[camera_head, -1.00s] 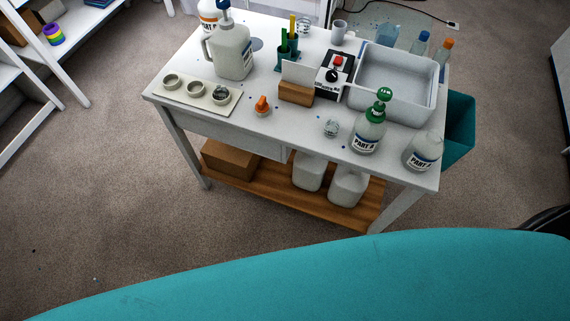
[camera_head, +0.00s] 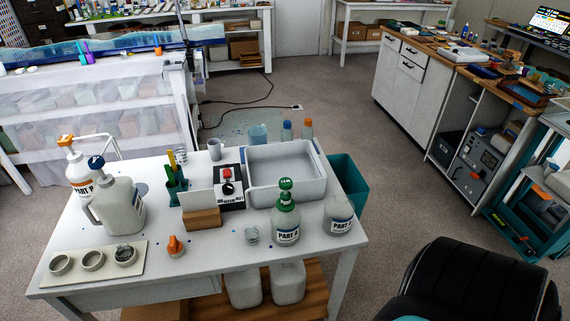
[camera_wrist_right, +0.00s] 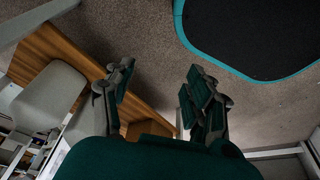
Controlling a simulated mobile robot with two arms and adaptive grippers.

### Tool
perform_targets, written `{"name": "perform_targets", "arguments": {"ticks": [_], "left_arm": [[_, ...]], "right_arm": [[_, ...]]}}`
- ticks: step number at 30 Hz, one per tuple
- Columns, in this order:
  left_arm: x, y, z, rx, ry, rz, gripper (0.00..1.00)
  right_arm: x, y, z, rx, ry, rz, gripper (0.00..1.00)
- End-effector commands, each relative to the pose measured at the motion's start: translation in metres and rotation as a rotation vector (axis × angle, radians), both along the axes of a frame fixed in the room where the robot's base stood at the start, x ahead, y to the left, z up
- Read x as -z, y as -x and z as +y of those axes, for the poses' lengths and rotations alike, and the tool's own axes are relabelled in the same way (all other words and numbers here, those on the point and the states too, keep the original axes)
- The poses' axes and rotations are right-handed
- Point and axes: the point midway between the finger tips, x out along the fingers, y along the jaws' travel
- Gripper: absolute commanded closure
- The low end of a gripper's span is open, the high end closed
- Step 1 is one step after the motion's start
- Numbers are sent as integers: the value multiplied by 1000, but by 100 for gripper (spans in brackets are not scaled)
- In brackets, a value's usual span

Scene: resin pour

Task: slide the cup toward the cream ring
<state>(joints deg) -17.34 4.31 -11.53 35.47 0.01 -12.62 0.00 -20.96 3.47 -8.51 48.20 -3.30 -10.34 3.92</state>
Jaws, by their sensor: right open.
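A small clear cup (camera_head: 252,235) stands on the white table (camera_head: 215,255), left of the green-topped PART A bottle (camera_head: 286,215). A grey cup (camera_head: 215,149) stands near the far edge. At the table's front left, a cream tray (camera_head: 75,277) carries three round rings: a left ring (camera_head: 61,265), a middle ring (camera_head: 93,261) and a right ring (camera_head: 125,255) with something dark inside. My right gripper (camera_wrist_right: 160,80) is open and empty in the right wrist view, near the wooden lower shelf. My left gripper is in no view.
An orange-capped item (camera_head: 175,246) stands between tray and clear cup. A wooden block (camera_head: 202,218), switch box (camera_head: 229,188), white tub (camera_head: 285,178) and PART B bottle (camera_head: 338,215) crowd the table. A black chair (camera_head: 470,285) is at front right.

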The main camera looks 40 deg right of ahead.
Motion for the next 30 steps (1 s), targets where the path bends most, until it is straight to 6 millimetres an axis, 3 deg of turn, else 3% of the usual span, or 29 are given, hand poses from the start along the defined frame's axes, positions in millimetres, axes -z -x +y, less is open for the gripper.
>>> {"name": "perform_targets", "arguments": {"ticks": [1,2,5,9,12,18,21,25,30], "left_arm": [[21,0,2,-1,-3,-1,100],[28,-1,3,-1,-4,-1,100],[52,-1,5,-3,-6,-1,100],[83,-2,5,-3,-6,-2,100],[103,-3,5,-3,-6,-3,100],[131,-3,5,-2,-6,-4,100],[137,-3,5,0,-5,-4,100],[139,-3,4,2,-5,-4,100],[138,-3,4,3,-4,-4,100]], "right_arm": [[1,-31,6,30,-18,-94,45],[-6,-49,8,51,-28,-151,45],[-43,-109,3,122,-49,-359,45],[-122,-173,-21,205,-59,-649,45],[-191,-201,-43,245,-51,-849,45],[-312,-214,-73,264,-20,-1147,45],[-350,-213,-79,259,-7,-1230,45],[-374,-211,-81,255,-1,-1280,45],[-379,-211,-82,254,1,-1286,45]]}}
